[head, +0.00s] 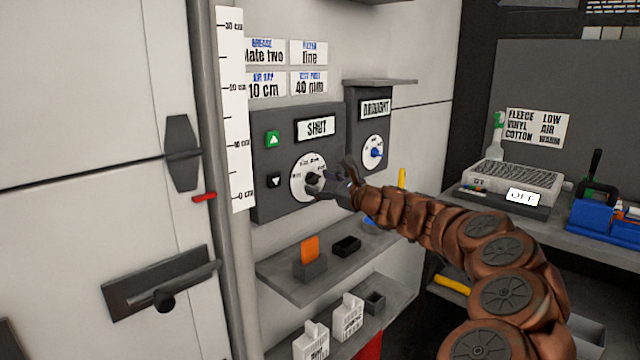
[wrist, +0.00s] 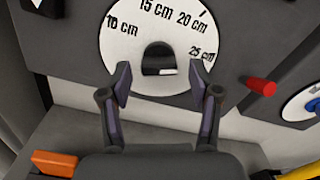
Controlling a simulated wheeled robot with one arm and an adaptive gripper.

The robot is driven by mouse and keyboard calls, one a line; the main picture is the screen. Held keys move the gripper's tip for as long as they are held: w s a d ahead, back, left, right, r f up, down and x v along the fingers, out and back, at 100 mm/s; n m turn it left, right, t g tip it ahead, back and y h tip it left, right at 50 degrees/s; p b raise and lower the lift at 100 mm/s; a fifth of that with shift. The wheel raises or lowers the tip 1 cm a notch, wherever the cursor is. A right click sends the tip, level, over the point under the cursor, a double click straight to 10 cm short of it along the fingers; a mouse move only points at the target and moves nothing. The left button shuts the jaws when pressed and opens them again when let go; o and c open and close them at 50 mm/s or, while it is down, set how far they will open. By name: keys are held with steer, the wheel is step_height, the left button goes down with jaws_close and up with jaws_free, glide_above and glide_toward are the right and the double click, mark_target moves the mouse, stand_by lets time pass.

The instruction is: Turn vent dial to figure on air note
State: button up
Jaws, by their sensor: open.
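The vent dial (head: 298,172) is a white disc with a dark centre knob on a grey panel under a "SHUT" display (head: 315,127). In the wrist view the dial (wrist: 115,50) shows 10, 15, 20 and 25 cm marks, and its dark knob (wrist: 158,57) stands in the middle. The air note (head: 266,84) on the wall above appears to read 10 cm. My gripper (head: 330,184) is open at the dial. In the wrist view my gripper (wrist: 160,78) has one finger on each side of the knob; contact is not clear. The knob's pointer direction cannot be told.
A second dial with a blue knob (head: 376,153) is on the right under a "DRAUGHT" sign (head: 375,109). A red peg (wrist: 262,87) sticks out between the dials. A shelf below holds an orange piece (head: 310,249) and a black box (head: 346,246).

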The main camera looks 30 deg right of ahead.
steer(key=shift+w+a, duration=0.1)
steer(key=shift+w, duration=0.2)
steer(key=c, duration=1.1)
steer(key=shift+c, duration=0.3)
